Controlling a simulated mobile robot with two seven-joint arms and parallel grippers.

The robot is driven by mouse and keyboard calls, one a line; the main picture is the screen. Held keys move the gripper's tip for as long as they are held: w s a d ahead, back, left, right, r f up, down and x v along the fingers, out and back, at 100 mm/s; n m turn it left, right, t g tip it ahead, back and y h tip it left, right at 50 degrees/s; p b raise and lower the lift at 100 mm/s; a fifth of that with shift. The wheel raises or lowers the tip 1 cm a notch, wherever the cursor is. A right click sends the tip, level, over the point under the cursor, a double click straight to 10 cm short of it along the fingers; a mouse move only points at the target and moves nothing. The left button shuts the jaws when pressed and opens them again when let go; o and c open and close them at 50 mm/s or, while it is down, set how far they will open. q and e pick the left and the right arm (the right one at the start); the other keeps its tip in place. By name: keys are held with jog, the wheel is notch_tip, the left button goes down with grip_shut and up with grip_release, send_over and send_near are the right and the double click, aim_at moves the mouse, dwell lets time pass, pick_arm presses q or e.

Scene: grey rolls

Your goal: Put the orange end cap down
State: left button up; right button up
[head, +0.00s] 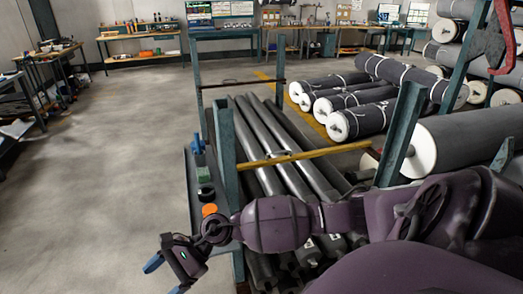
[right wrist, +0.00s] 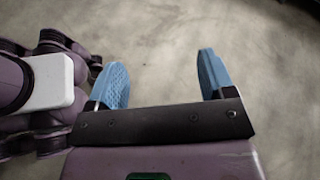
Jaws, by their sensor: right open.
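The orange end cap (head: 209,210) shows in the head view at the near end of a narrow side ledge (head: 191,185) on the rack, just behind my right wrist, which hides the spot below it. My right gripper (head: 165,277) is open and empty, in front and to the left of the cap, apart from it. In the right wrist view the two blue fingers (right wrist: 162,78) stand wide apart with only bare floor beyond them; the cap is not seen there. My left gripper is not in view.
A black round item (head: 206,193), a green box (head: 203,173) and a blue tool (head: 198,150) stand farther along the ledge. Grey rolls (head: 275,140) lie in the rack. Floor at left is clear.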

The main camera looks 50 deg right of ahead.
jog(key=s+d+f+n+t+h, duration=0.8)
jog(key=s+d+f+n+h, duration=0.5)
jog(key=s+n, duration=0.4)
jog(key=shift+s+d+f+n, duration=0.15)
jog(key=shift+d+f+n, duration=0.2)
jog(key=shift+f+n, duration=0.25)
jog(key=shift+f, duration=0.1)
